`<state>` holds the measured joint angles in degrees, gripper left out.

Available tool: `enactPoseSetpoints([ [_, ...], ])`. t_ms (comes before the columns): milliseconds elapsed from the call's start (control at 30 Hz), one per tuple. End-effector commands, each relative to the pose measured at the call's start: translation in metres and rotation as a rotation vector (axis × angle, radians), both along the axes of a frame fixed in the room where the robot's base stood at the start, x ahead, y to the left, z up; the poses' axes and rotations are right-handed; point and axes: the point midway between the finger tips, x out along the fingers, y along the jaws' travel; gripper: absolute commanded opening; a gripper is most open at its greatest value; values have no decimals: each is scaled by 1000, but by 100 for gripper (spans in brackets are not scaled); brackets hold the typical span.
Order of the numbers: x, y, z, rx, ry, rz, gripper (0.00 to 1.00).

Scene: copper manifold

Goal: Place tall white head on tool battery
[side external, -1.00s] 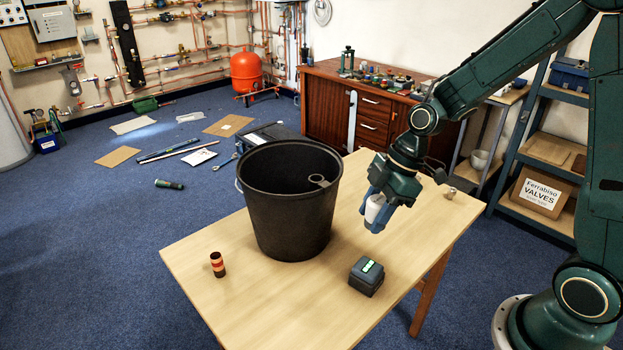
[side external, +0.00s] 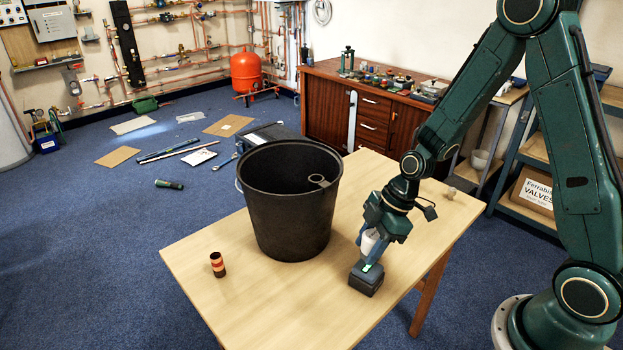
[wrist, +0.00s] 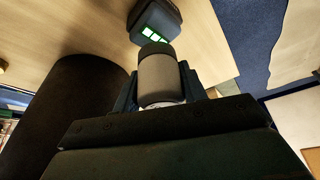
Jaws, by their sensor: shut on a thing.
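The tall white head (side external: 370,240) is a pale, rounded piece held between the fingers of my gripper (side external: 368,249), which is shut on it. It also shows in the wrist view (wrist: 160,77), with a dark end pointing towards the battery. The tool battery (side external: 365,284) is a dark block with a green-lit strip on top, standing on the wooden table.
A large black bucket (side external: 288,215) stands on the table (side external: 270,290) left of my gripper, with a ring-shaped item at its rim. A small dark-and-red striped cylinder (side external: 217,265) stands at the table's left. The front of the table is clear.

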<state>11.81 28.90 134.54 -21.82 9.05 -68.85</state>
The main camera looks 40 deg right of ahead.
Motion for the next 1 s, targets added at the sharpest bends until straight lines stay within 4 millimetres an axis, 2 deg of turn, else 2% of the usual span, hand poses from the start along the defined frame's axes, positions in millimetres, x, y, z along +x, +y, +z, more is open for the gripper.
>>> enactPoseSetpoints([
  [400,0,0,-33,0,2,-1,17],
  [867,0,0,-37,1,1,-1,17],
  [900,0,0,-37,0,2,-1,44],
  [1000,0,0,-37,0,2,-1,63],
])
